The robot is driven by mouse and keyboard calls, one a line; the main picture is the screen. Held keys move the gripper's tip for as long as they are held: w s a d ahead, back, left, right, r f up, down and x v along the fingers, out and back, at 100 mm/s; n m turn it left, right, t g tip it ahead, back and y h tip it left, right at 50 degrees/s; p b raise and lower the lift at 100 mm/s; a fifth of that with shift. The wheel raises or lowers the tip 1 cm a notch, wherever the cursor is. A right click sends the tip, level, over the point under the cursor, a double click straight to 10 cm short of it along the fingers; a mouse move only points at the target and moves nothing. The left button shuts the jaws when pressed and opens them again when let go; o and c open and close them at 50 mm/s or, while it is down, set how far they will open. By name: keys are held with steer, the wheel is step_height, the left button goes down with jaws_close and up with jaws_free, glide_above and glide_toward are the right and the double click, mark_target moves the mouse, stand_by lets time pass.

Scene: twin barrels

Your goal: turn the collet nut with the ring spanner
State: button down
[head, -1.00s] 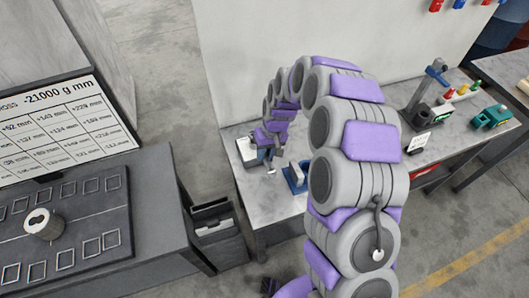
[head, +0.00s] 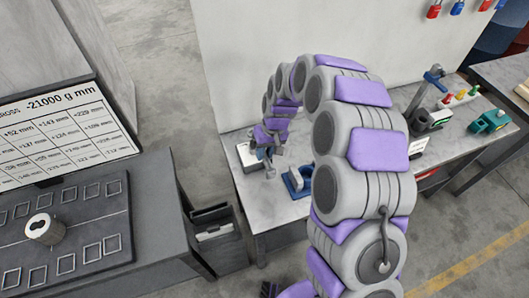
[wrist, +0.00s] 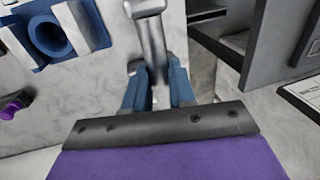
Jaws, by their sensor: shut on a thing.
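My gripper (wrist: 158,92) is shut on a grey metal bar that looks like the spanner's handle (wrist: 152,45). The handle stands between the blue fingertips and runs to the top edge of the wrist view, where its wider end is cut off. A blue fixture with a round ringed opening (wrist: 47,36) is at upper left in the wrist view, apart from the spanner. In the head view, my gripper (head: 268,158) is low over the bench's left end, left of the blue fixture (head: 297,181). I cannot make out the collet nut clearly.
A pale block (head: 248,156) sits by my gripper on the marble-topped bench (head: 280,212). A clamp stand (head: 425,105) and a teal tool (head: 490,121) are farther right. A dark table (head: 150,220) with a white cylinder (head: 42,228) is at left. A wall rises behind the bench.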

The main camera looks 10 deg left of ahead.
steer(key=shift+a+p+v, duration=0.1)
steer(key=shift+p+v, duration=0.1)
steer(key=shift+v, duration=0.5)
steer(key=shift+a+p+v, duration=0.15)
steer(key=shift+v, duration=0.5)
steer(key=shift+s, duration=0.15)
steer(key=w+d+m+b, duration=0.1)
steer(key=d+m+b, duration=0.2)
steer(key=d, duration=0.9)
steer(key=w+d+f+m+t+b, duration=0.1)
steer(key=d+m+b, duration=0.2)
steer(key=d, duration=0.9)
steer(key=shift+w+d+f, duration=0.25)
steer(key=shift+w+d, duration=0.1)
steer(key=c, duration=1.6)
jaws_free()
steer(key=shift+d, duration=0.1)
jaws_close()
